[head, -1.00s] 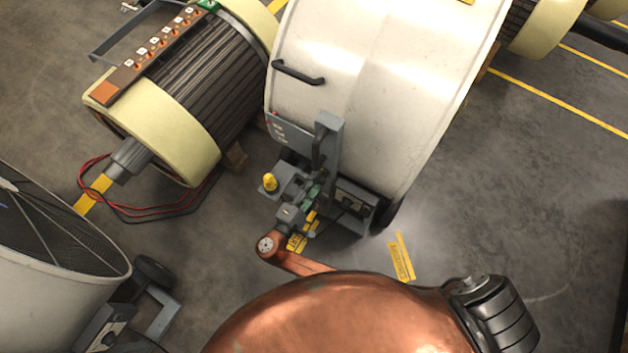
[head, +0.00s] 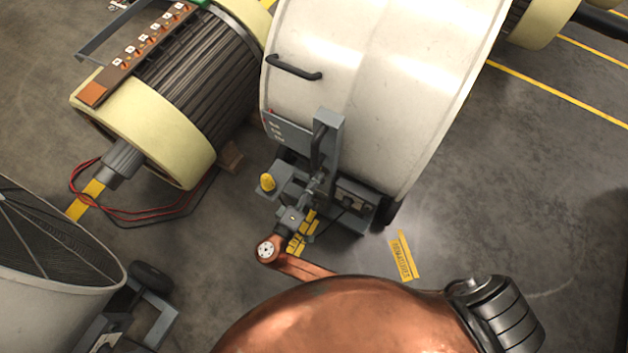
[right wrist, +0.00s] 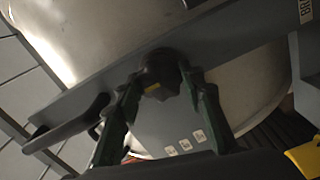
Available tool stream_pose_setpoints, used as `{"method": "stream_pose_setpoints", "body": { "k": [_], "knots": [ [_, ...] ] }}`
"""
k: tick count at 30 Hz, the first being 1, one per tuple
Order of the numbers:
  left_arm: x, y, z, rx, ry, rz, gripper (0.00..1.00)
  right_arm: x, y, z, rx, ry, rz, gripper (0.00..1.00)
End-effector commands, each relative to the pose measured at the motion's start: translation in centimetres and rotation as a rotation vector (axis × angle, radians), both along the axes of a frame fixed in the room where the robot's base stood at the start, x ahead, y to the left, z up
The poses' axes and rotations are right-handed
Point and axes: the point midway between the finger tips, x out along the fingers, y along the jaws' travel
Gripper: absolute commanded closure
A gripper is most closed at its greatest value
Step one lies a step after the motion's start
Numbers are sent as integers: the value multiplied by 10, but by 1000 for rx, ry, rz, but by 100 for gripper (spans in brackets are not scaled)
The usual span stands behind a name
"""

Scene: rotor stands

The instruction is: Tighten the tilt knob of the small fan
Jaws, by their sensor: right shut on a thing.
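The white fan drum (head: 385,90) stands at the centre of the head view, with a grey upright bracket (head: 328,130) on its near side. A black knob (right wrist: 160,72) with a small yellow mark sits on the grey bar in the right wrist view. My right gripper (right wrist: 163,88) has its dark green fingers on both sides of this knob and is shut on it. In the head view my right gripper (head: 314,188) is at the bracket, and the knob cannot be made out there. My left gripper is not in view.
A second round fan with a dark grille (head: 50,235) stands at lower left. A cream-ended rotor (head: 150,140) lies at upper left, with red and black cables (head: 125,212) below it. A yellow cap (head: 267,182) is close to my right gripper.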

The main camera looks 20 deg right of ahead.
Motion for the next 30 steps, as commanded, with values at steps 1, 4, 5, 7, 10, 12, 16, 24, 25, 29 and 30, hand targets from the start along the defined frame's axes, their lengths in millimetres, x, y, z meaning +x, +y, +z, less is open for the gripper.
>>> {"method": "stream_pose_setpoints", "body": {
  "k": [1, 4, 5, 7, 10, 12, 16, 24, 25, 29, 30],
  "knots": [
    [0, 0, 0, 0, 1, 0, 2, -1, 0, -1, 3, 1, 0, 88],
    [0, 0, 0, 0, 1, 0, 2, -1, 0, -1, 4, 0, 0, 88],
    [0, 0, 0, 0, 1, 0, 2, -1, 0, -1, 4, 0, 0, 88],
    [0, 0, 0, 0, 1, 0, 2, -1, 0, -1, 4, 0, 0, 88],
    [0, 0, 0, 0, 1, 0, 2, -1, 0, -1, 4, 0, 0, 88],
    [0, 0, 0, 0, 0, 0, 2, -1, 0, -1, 4, 0, 0, 59],
    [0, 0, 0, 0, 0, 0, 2, -1, 0, -1, 3, 0, -1, 50],
    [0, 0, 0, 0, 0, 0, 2, 0, 0, 0, 2, -1, -1, 46],
    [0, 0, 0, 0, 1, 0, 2, 0, 0, 0, 2, -1, -1, 46],
    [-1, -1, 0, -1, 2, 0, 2, 0, 0, 0, 2, -1, 0, 46],
    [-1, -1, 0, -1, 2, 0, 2, 0, 0, 0, 2, -1, 0, 46]
  ]
}}
